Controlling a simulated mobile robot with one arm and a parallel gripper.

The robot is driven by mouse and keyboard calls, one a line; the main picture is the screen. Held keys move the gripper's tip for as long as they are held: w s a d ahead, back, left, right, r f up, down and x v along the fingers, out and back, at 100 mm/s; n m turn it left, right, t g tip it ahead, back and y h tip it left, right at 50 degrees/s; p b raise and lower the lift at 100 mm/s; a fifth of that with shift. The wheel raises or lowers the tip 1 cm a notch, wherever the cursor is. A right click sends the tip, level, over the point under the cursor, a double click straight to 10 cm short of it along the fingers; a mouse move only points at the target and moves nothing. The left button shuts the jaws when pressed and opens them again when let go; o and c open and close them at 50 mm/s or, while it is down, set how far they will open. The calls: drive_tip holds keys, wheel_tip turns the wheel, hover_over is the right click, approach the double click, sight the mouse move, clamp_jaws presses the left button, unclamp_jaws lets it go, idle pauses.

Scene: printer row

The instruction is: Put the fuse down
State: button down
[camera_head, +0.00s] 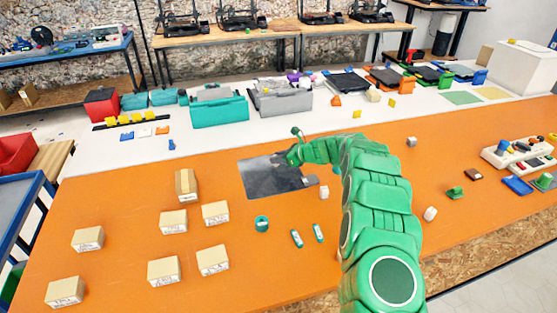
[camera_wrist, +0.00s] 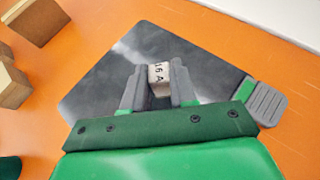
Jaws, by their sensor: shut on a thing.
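The fuse (camera_wrist: 159,72) is a small pale piece with dark print that seems to read "16 A". It sits between the two grey fingers of my gripper (camera_wrist: 160,88), which is shut on it. Below it in the wrist view is a dark grey, smoky-patterned plate (camera_wrist: 105,72) lying on the orange table. In the head view my gripper (camera_head: 294,158) is low over the back right part of this plate (camera_head: 262,183). The fuse cannot be made out there. I cannot tell whether the fuse touches the plate.
A grey ribbed piece (camera_wrist: 267,103) lies at the plate's right corner. Several cardboard boxes (camera_head: 173,222) stand to the left. Orange table around the plate is mostly clear.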

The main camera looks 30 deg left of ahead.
drive_tip(key=shift+f, duration=0.45)
drive_tip(key=shift+f, duration=0.1)
drive_tip(key=c, duration=0.9)
unclamp_jaws()
drive_tip(key=v, duration=1.2)
